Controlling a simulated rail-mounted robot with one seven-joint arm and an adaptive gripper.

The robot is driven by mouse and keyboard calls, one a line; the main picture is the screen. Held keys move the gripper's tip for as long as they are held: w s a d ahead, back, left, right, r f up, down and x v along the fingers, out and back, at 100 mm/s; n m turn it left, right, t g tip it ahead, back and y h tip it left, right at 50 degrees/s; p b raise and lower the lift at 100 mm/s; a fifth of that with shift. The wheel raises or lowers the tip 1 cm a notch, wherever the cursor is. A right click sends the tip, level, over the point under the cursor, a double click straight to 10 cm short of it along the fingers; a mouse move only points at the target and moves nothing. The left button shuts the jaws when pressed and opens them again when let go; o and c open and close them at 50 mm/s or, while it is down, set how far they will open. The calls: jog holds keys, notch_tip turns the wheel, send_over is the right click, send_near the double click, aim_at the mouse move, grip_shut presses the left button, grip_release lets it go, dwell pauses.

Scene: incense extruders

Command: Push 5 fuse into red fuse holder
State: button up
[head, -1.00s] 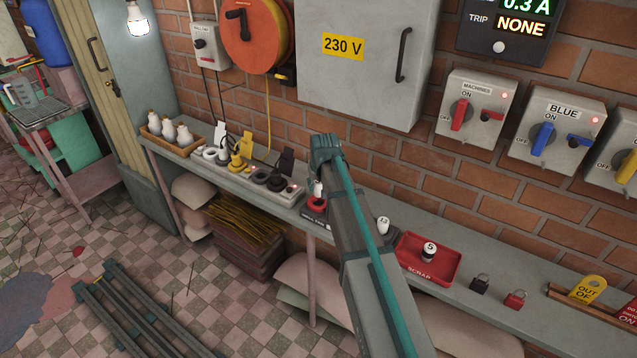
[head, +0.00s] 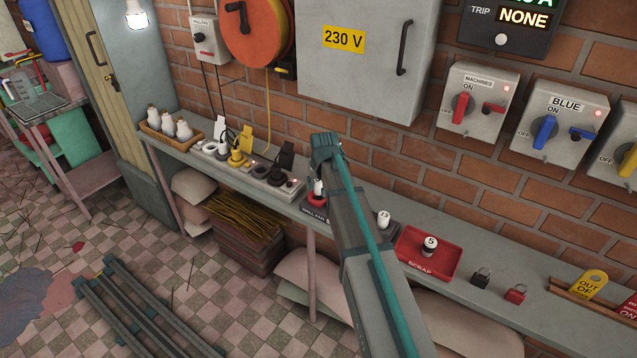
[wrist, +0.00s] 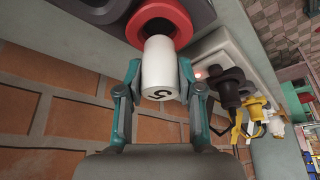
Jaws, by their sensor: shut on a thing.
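The white 5 fuse (wrist: 158,70) is between the two fingers of my gripper (wrist: 160,78) in the wrist view, its marked end toward the camera. Its far end is at the opening of the red fuse holder (wrist: 183,20); how deep it sits I cannot tell. In the head view my gripper (head: 322,150) is above the bench, with the fuse (head: 318,187) below it and the red holder (head: 316,201) under the fuse. My own arm hides part of the holder's dark base. The gripper is shut on the fuse.
A red scrap tray (head: 449,275) with a fuse (head: 430,243) in it is to the right. Another white fuse (head: 383,218) stands between my arm and the tray. Plugs and sockets (head: 240,160) are to the left. A brick wall (head: 410,160) is close behind.

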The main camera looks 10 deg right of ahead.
aim_at(319, 189)
jog(key=shift+f+b, duration=0.65)
jog(key=shift+f, duration=0.8)
dwell(0.6)
jog(key=o, duration=1.2)
jog(key=v, duration=1.2)
jog(key=s+f+m+g+p, duration=0.2)
jog(key=s+f+g, duration=0.2)
jog(key=s+f, duration=1.05)
jog(key=s+f+m+g+p, duration=0.1)
jog(key=s+f+m+g, duration=0.15)
jog(key=s+f, duration=1.2)
jog(key=s+f+n+g+b, duration=0.1)
jog(key=s+f, duration=0.5)
jog(key=s, duration=0.3)
jog(key=s+f+n+g+b, duration=0.1)
jog(key=s+f+n+g, duration=0.1)
jog(key=s+f, duration=0.5)
jog(key=s+f+n+g+b, duration=0.1)
jog(key=s+f, duration=0.5)
jog(key=s, duration=0.4)
jog(key=shift+s+f+n+g, duration=0.15)
jog(key=shift+s+n+g, duration=0.1)
jog(key=shift+s+g, duration=0.1)
